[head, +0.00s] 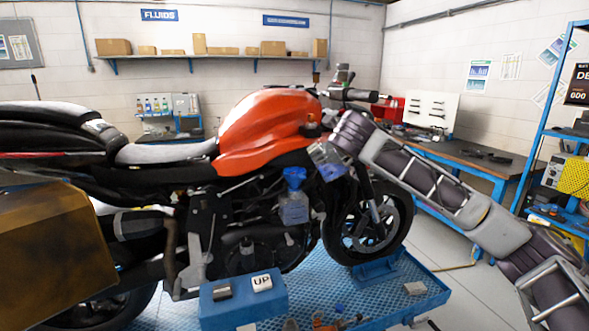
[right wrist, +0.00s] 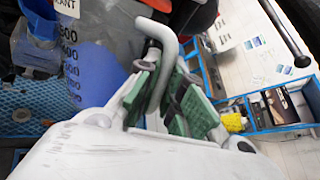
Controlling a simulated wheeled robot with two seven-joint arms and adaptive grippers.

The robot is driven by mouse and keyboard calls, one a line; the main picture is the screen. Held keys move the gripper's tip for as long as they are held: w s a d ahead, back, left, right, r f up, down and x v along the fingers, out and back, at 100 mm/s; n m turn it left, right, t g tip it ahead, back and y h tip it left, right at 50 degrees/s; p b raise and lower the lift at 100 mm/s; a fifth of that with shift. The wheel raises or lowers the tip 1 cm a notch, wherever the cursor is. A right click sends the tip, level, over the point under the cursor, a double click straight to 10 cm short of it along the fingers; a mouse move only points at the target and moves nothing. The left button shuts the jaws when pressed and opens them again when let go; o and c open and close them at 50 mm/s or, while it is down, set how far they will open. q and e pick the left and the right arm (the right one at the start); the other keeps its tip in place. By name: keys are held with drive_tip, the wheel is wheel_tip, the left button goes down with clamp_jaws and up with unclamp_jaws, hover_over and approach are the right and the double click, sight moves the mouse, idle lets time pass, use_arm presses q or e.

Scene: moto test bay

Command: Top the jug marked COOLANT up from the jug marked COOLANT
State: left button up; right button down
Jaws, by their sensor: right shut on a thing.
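A clear jug (head: 327,164) with blue liquid is held up beside the motorcycle, tilted, right of and above a blue funnel (head: 294,176). In the right wrist view this jug (right wrist: 105,35) shows a scale and a partly cut label ending in "ANT"; blue liquid lies in its lower part. My right gripper (head: 344,148) is shut on the jug's grey handle, which sits between green pads in the right wrist view (right wrist: 163,98). The funnel stands in the top of a second jug (head: 293,209) with bluish contents; its label is unreadable. I see no stream. My left gripper is out of view.
An orange-tanked motorcycle (head: 262,127) stands close behind the jugs on a blue platform (head: 375,293). A blue step box (head: 243,301) marked "UP" and small loose parts are in front. A workbench (head: 470,160) and blue rack (head: 540,130) stand right.

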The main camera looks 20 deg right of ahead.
drive_tip(key=shift+s+d+r+p, duration=0.3)
drive_tip(key=shift+s+r+p, duration=0.2)
drive_tip(key=shift+r, duration=0.1)
drive_tip(key=shift+f, duration=0.15)
